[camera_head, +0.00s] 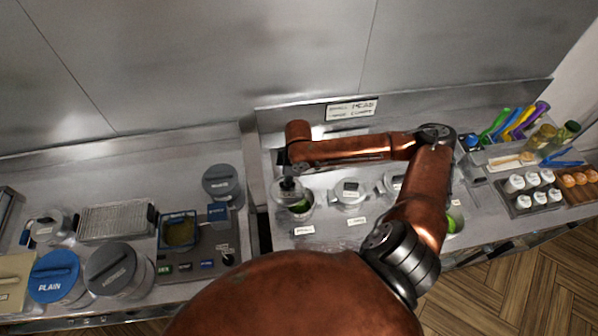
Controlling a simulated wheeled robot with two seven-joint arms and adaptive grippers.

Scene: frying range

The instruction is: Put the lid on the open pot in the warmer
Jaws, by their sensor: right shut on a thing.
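My right gripper (289,182) points down at the left end of the warmer (330,223) and is shut on a pale, see-through-looking lid (279,191). I cannot tell whether lid and pot touch. The gripper hides part of both. My left gripper is not in view.
Lidded pots (351,191) stand to the right in the warmer; my right arm partly covers others. Left are a grey-lidded container (221,182), a fryer basket (180,232) and a blue-lidded container (55,278). Small white jars (531,190) and colourful-handled tools (515,122) stand far right.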

